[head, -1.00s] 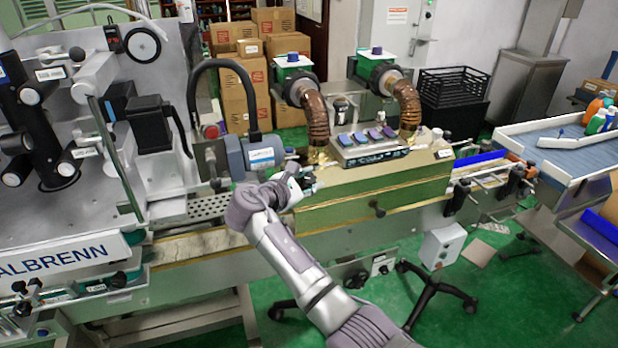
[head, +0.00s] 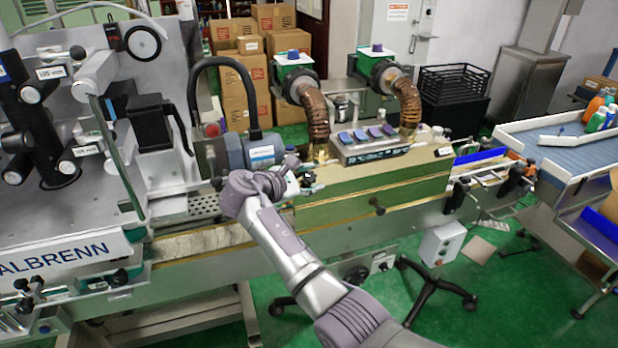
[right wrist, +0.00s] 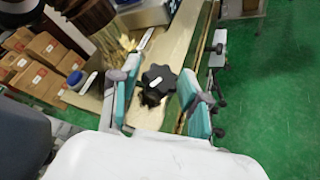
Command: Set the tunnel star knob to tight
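A black star knob (right wrist: 158,84) with a small white mark on one lobe shows in the right wrist view, on the pale top of the tunnel (right wrist: 178,45). My right gripper (right wrist: 160,92) is open, with one teal-padded finger on each side of the knob. There are visible gaps between the fingers and the knob, and I cannot tell how far above it they are. My left gripper is not in view.
A blue-grey motor (head: 255,152) stands just left of my right gripper. Copper-coloured hoses (head: 316,115) rise from the tunnel behind it. A small round black knob (head: 377,207) sticks out of the tunnel's front. Green floor (head: 440,320) lies open in front.

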